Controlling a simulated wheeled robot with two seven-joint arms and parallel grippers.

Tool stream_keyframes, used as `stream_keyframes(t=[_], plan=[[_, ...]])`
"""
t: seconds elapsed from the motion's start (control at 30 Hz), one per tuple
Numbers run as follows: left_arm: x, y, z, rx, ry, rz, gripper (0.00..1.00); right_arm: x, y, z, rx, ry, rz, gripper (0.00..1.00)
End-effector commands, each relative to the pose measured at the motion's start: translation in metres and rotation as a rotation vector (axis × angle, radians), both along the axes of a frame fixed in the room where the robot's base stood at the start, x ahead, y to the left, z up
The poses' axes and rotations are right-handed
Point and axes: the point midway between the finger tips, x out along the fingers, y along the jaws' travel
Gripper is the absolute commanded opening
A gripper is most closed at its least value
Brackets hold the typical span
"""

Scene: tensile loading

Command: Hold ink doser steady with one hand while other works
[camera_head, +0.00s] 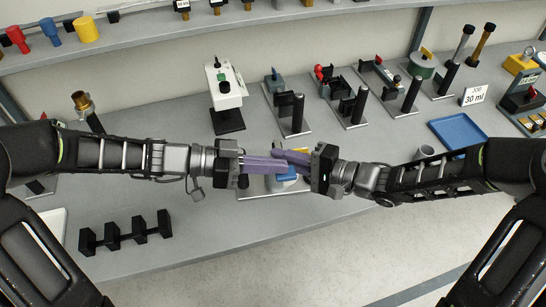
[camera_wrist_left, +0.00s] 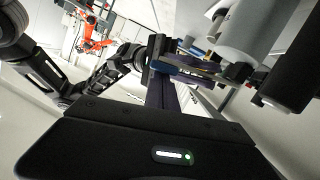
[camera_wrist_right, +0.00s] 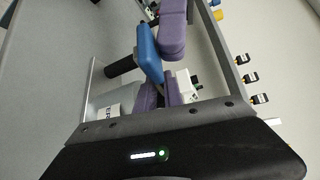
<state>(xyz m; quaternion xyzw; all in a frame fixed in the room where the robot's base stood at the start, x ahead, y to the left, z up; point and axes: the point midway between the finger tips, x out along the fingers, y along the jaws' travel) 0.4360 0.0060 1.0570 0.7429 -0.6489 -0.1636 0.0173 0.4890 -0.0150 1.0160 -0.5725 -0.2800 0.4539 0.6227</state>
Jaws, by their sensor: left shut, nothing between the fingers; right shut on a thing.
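My left gripper (camera_head: 280,166) and right gripper (camera_head: 280,153) meet above the middle front of the bench, their purple fingers overlapping in the head view. The left fingers are shut and empty. The right fingers are shut on what appears to be a blue part (camera_head: 288,175), which also shows beside purple fingers in the right wrist view (camera_wrist_right: 148,52). Below them is a station on a pale base plate (camera_head: 258,192), probably the ink doser, mostly hidden by the grippers. A grey body with a partly readable white label (camera_wrist_right: 112,112) shows in the right wrist view.
Behind stand a white press-like device (camera_head: 225,85) and several stations with black posts. A blue tray (camera_head: 457,130) and a "30 ml" sign (camera_head: 473,96) are at right. A black rack (camera_head: 125,232) stands front left. The bench's front edge runs close below the grippers.

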Motion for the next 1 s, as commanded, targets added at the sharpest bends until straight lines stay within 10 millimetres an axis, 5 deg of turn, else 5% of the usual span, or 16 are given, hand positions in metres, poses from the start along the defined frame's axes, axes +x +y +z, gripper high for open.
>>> stream_keyframes(t=[0.1,1.0], plan=[[-0.012,0.0,-0.031,0.013,0.017,-0.005,0.0,0.003,0.002,0.01,0.018,-0.017,0.002,0.0],[-0.011,0.001,-0.031,0.016,0.018,-0.002,0.0,0.005,0.003,0.012,0.02,-0.02,-0.001,0.0]])
